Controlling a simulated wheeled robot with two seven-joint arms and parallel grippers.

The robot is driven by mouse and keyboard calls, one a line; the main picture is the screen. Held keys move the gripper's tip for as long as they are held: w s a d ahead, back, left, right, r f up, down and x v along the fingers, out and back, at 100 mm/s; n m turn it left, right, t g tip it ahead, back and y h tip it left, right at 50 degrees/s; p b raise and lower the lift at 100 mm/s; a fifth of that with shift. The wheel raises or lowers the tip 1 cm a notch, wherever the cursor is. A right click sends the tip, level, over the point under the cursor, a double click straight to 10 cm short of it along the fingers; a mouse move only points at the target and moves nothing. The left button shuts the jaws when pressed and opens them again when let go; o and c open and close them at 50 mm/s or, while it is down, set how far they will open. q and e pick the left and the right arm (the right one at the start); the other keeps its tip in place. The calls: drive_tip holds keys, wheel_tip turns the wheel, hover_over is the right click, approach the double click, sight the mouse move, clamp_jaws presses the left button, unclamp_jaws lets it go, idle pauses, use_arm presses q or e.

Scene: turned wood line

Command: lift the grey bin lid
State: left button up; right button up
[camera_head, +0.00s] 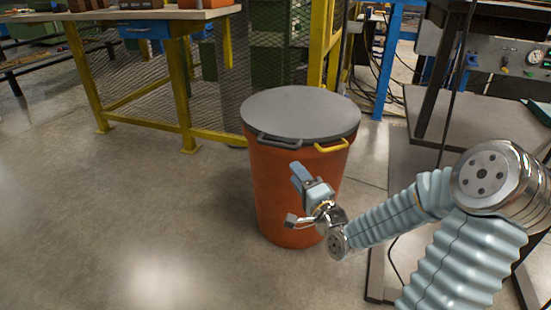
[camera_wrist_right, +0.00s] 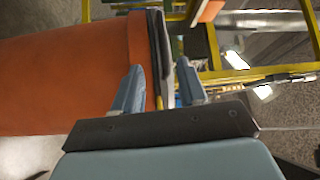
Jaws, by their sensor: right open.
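The grey bin lid (camera_head: 300,110) lies flat on an orange-red bin (camera_head: 275,190) in the head view. A grey handle (camera_head: 277,142) and a yellow handle (camera_head: 331,146) show at its front edge. My right gripper (camera_head: 293,195) is open and empty in front of the bin, below the handles. In the right wrist view, the bin (camera_wrist_right: 65,80) lies sideways at the left. There the dark lid edge (camera_wrist_right: 157,45) appears beyond and between the spread fingertips of the right gripper (camera_wrist_right: 162,78); contact is not visible. My left gripper is not in view.
A workbench (camera_head: 150,14) with yellow legs stands at the back left, beside a yellow-framed mesh fence (camera_head: 318,50). A metal stand with a shelf (camera_head: 455,125) is close on the right. The floor (camera_head: 110,220) left of the bin is clear.

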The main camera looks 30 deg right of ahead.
sight(275, 145)
drive_tip(key=w+b, duration=0.1)
drive_tip(key=w, duration=0.3)
drive_tip(key=w+r+b, duration=0.1)
drive_tip(key=w, duration=0.4)
drive_tip(key=w+d+r, duration=0.1)
drive_tip(key=w, duration=0.3)
drive_tip(key=shift+w+r+b, duration=0.1)
drive_tip(key=shift+w+b, duration=0.25)
drive_tip(key=shift+b, duration=0.05)
clamp_jaws()
